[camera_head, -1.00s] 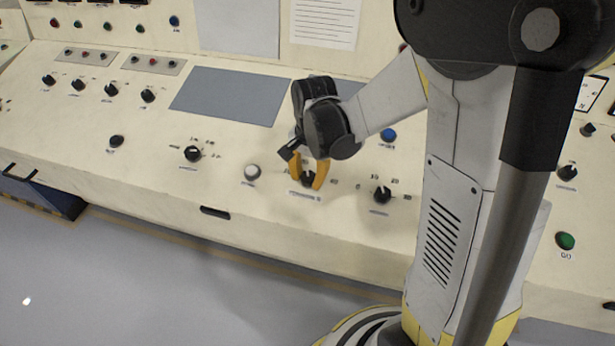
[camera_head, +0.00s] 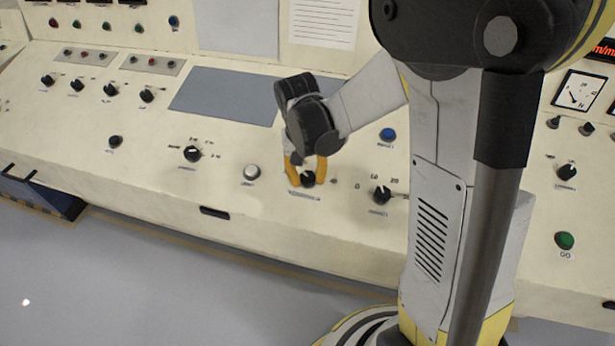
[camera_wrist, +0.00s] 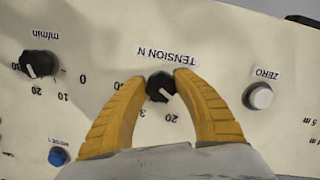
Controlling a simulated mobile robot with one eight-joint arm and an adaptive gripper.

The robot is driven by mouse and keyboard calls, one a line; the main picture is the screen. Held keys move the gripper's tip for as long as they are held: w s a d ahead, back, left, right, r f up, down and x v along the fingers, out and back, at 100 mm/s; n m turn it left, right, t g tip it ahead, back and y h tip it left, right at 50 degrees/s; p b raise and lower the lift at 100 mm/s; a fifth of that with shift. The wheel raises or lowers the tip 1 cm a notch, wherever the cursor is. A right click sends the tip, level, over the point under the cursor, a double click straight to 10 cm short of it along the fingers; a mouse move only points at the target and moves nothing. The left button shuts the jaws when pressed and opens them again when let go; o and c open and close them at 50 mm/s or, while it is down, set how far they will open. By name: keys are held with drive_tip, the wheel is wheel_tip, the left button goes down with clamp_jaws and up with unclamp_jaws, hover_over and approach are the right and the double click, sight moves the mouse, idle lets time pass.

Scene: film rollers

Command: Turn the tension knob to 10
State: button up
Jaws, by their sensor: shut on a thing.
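The tension knob (camera_head: 308,181) is a small black knob on the sloping cream console. In the wrist view the knob (camera_wrist: 158,84) sits beside its "TENSION N" label (camera_wrist: 190,51), which appears upside down. Other scale numbers are partly covered by the yellow fingers, and I cannot see the 10. My gripper (camera_wrist: 160,81) is shut on the knob, one fingertip on each side; it also shows in the head view (camera_head: 306,175).
A white ZERO button (camera_head: 251,172) is left of the knob. The black m/min knob (camera_head: 381,195) is to the right, and a blue button (camera_head: 388,134) is behind it. A grey panel (camera_head: 225,95) lies flat behind. My arm blocks part of the right side.

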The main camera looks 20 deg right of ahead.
sight(302, 178)
drive_tip(key=shift+n+h, duration=0.3)
drive_tip(key=shift+n, duration=1.1)
drive_tip(key=o, duration=1.2)
drive_tip(key=r, duration=0.4)
drive_tip(key=a+r, duration=0.1)
drive_tip(key=r, duration=0.7)
drive_tip(key=shift+w+a, duration=0.2)
drive_tip(key=shift+a, duration=0.1)
